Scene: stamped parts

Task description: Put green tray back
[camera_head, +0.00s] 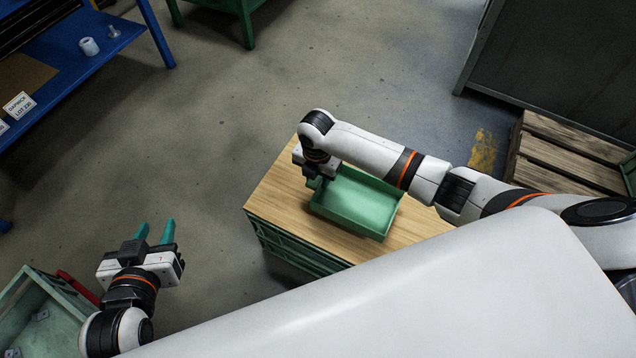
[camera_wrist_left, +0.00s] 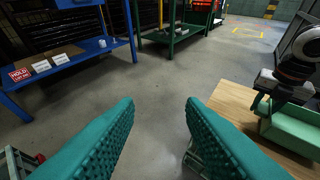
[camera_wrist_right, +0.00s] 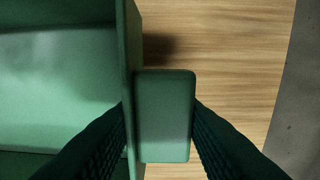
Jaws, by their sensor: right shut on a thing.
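The green tray (camera_head: 358,203) is an open, empty, shallow box on the wooden top (camera_head: 268,200) of a green cabinet in the head view. It also shows at the right edge of the left wrist view (camera_wrist_left: 292,132). My right gripper (camera_head: 314,182) is at the tray's left end, pointing down. In the right wrist view its fingers (camera_wrist_right: 165,125) are shut on a green tab on the tray's outer wall (camera_wrist_right: 130,60). I cannot tell whether the tray touches the wood. My left gripper (camera_head: 155,232) is open and empty over the floor, left of the cabinet.
A blue table (camera_head: 75,45) with a white cup (camera_head: 89,46) and label cards stands at upper left. A green crate (camera_head: 40,310) is at lower left. Wooden pallets (camera_head: 560,150) are at right. The floor between is clear.

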